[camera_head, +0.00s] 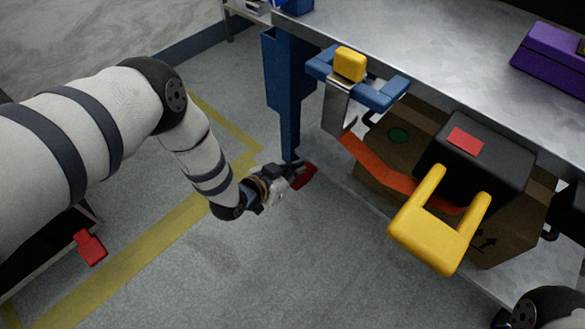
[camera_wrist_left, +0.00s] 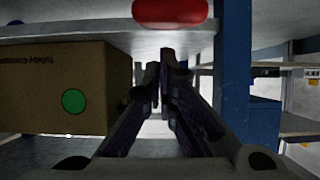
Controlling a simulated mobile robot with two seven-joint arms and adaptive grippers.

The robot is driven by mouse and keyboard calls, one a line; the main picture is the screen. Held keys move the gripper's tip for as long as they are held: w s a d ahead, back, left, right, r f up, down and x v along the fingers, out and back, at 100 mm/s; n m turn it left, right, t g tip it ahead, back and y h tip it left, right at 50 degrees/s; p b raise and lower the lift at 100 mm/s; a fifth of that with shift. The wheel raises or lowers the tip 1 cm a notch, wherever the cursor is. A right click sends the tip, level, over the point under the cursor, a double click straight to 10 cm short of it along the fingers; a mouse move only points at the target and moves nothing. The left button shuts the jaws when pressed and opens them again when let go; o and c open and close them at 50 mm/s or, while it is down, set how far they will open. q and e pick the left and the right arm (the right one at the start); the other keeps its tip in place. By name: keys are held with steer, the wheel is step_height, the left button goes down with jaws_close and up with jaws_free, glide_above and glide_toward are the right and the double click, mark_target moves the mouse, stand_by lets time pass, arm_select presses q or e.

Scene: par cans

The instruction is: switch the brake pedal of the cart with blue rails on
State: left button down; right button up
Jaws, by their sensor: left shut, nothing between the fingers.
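The cart with blue rails (camera_head: 288,95) stands at the upper middle of the head view, with a metal top and a lower shelf. Its red brake pedal (camera_head: 304,177) is low at the foot of the near blue post; it also shows at the top edge of the left wrist view (camera_wrist_left: 170,12). My left gripper (camera_head: 287,180) is right beside the pedal, shut and empty. Its closed fingers (camera_wrist_left: 164,75) point toward the pedal's side in the wrist view, whose picture looks upside down. Whether they touch the pedal I cannot tell. My right gripper is not in view.
Cardboard boxes (camera_head: 390,150) are on the lower shelf. A purple box (camera_head: 552,58) sits on top. Another red pedal (camera_head: 90,248) is at far left. Floor between is clear.

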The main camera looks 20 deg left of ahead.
arm_select(q)
steer(key=shift+s+f, duration=0.15)
steer(key=shift+f, duration=0.5)
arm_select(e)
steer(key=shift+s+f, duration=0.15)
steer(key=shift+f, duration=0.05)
arm_select(q)
steer(key=shift+s+a+f+b, duration=0.1)
steer(key=shift+s+f+b, duration=0.1)
steer(key=shift+b, duration=0.1)
steer(key=shift+f+t, duration=0.2)
steer(key=shift+t, duration=0.3)
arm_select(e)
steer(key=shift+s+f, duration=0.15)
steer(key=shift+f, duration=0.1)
